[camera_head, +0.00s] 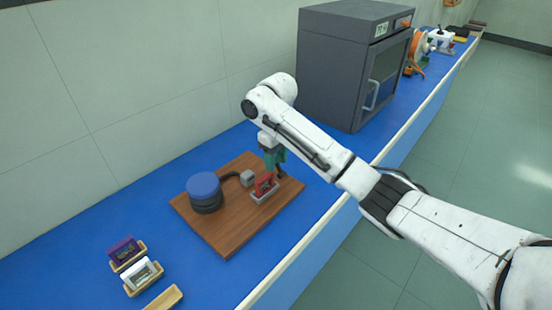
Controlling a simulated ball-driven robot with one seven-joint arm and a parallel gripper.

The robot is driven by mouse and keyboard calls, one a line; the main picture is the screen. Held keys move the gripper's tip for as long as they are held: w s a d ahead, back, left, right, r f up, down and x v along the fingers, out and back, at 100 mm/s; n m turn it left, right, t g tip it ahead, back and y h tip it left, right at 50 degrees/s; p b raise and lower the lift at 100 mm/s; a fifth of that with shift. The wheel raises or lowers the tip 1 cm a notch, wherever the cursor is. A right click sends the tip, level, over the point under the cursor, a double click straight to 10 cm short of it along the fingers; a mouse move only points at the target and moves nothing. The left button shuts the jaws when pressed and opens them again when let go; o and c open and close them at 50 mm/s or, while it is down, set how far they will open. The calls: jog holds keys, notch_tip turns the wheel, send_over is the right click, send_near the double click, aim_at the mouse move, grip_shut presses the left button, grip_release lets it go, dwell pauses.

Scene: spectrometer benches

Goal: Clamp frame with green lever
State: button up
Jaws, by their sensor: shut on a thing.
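A red frame (265,183) stands upright in a small grey holder (262,197) on the right part of a wooden board (229,232). My gripper (280,174) points down just behind and to the right of the frame, low over the board. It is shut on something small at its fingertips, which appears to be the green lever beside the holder. A teal-green part shows at my gripper, but I cannot clearly tell the lever from the gripper there. The fingertips are small and partly hidden.
A round blue-topped device (203,184) on the board has a dark cable to a grey block (247,178). Purple (123,249) and white (141,273) frames sit in wooden holders, near an empty one (164,299). A dark cabinet (340,65) stands behind on the blue bench.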

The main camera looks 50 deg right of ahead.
aim_at(280, 168)
jog(key=shift+s, duration=0.1)
jog(key=t, duration=0.1)
jog(key=s+t+p, duration=0.1)
jog(key=shift+s+r+t+p, duration=0.1)
jog(key=shift+r+t+p, duration=0.1)
jog(key=shift+t+p, duration=0.15)
jog(key=t, duration=0.1)
jog(key=s+t, duration=0.1)
jog(key=t, duration=0.1)
jog(key=shift+s+f, duration=0.1)
jog(key=shift+f, duration=0.05)
jog(key=s+t+b, duration=0.1)
jog(key=t, duration=0.1)
jog(key=t+b, duration=0.2)
jog(key=shift+s+f, duration=0.3)
jog(key=shift+s, duration=0.1)
jog(key=shift+s+d+t+b, duration=0.1)
jog(key=shift+s+t+b, duration=0.3)
jog(key=shift+t+b, duration=0.65)
jog(key=o, duration=1)
jog(key=shift+c, duration=0.2)
